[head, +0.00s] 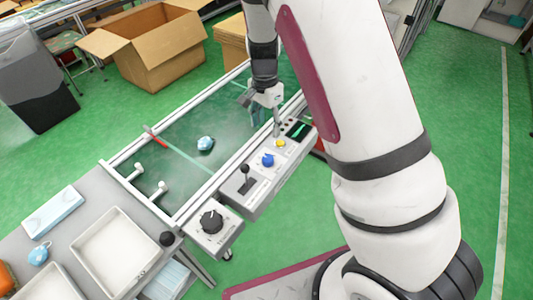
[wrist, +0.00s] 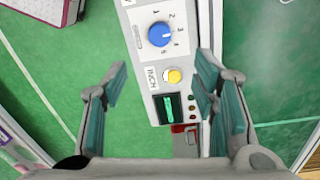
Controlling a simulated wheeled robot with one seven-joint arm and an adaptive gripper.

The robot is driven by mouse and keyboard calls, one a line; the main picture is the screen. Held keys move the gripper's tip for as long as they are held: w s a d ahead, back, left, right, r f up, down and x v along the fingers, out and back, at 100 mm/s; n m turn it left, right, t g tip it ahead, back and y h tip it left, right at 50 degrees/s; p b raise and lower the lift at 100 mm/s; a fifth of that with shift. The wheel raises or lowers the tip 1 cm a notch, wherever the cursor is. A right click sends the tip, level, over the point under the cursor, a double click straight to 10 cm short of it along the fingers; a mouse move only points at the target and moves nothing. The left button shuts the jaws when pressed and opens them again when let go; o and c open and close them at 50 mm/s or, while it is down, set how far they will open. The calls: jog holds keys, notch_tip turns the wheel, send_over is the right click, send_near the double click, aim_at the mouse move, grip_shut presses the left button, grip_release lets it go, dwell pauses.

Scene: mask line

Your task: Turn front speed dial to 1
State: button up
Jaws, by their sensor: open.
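A blue dial (wrist: 161,35) with printed numbers around it sits on the grey control panel (wrist: 142,75) in the wrist view; its pointer setting is not clear. It also shows in the head view (head: 267,160). A larger black dial (head: 211,221) sits on a separate grey box at the panel's near end, outside the wrist view. The head view does not show its setting readably. My gripper (wrist: 162,76) is open and empty above the panel's far part, its fingers apart on either side of the yellow button (wrist: 173,76). It shows in the head view (head: 268,106) beyond both dials.
A black lever (head: 244,176) stands up between the two dials. A small green display (wrist: 168,107) lies beyond the yellow button. The conveyor (head: 180,165) with a blue mask (head: 205,143) runs along the panel's left. White trays (head: 110,245) are at the near left.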

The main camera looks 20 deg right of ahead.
aim_at(268, 157)
jog(key=f, duration=0.4)
jog(key=f+b, duration=0.1)
jog(key=f, duration=0.4)
jog(key=f+b, duration=0.1)
jog(key=f, duration=0.4)
jog(key=shift+s+d+f, duration=0.1)
jog(key=shift+s+d, duration=0.05)
jog(key=shift+s, duration=0.15)
jog(key=shift+c, duration=0.4)
jog(key=c, duration=1.1)
